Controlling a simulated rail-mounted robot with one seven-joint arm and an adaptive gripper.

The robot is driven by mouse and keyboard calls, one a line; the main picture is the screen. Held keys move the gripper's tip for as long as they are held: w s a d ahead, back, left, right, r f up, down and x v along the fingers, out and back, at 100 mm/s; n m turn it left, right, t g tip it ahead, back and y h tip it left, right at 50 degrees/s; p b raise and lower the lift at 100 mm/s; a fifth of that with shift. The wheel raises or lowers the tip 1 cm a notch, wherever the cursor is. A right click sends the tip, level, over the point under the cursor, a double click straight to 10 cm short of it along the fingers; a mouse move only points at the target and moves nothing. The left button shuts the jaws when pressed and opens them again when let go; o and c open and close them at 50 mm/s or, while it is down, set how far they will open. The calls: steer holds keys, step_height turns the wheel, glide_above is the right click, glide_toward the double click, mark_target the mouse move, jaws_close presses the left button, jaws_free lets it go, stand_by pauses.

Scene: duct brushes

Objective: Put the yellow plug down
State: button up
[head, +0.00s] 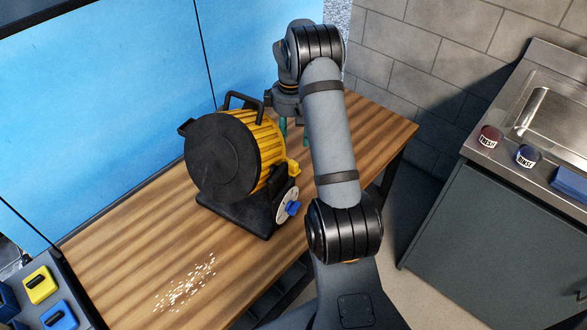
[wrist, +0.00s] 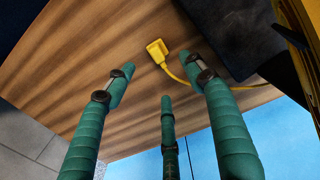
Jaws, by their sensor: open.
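The yellow plug (wrist: 157,51) shows in the wrist view, apparently lying on the wooden bench (wrist: 60,70), with its yellow cable running right toward the reel. My gripper (wrist: 162,86) has green fingers spread wide, with nothing between them. The plug appears beyond the fingertips, apart from them. In the head view my gripper (head: 295,128) is behind the reel, partly hidden by my arm. I cannot make out the plug there.
A black and yellow reel (head: 222,158) on a dark base stands on the bench. A blue panel (head: 110,100) rises behind. Scattered white bits (head: 185,285) lie at the front. A sink counter (head: 492,143) with two labelled jars is at right, across a gap.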

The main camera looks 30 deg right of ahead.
mark_target(295, 162)
steer(key=m+b, duration=0.1)
steer(key=m, duration=1)
steer(key=d+f+m+y+b, duration=0.1)
steer(key=m, duration=1.1)
steer(key=s+m+b, duration=0.1)
steer(key=m+b, duration=0.1)
steer(key=m, duration=0.9)
steer(key=shift+d+f+m+t+y, duration=0.3)
steer(key=shift+d+t+y, duration=0.1)
steer(key=m, duration=0.4)
steer(key=shift+a+f+m, duration=0.15)
steer(key=shift+f+m, duration=0.3)
steer(key=shift+m, duration=0.05)
steer(key=f, duration=0.2)
steer(key=f+b, duration=0.1)
steer(key=shift+w+a+f, duration=0.1)
steer(key=shift+a+f, duration=0.15)
steer(key=shift+f, duration=0.05)
steer(key=shift+w+a+f, duration=0.1)
steer(key=shift+w+f, duration=0.1)
steer(key=shift+f, duration=1.3)
steer(key=shift+w+f, duration=0.15)
steer(key=shift+f, duration=1.3)
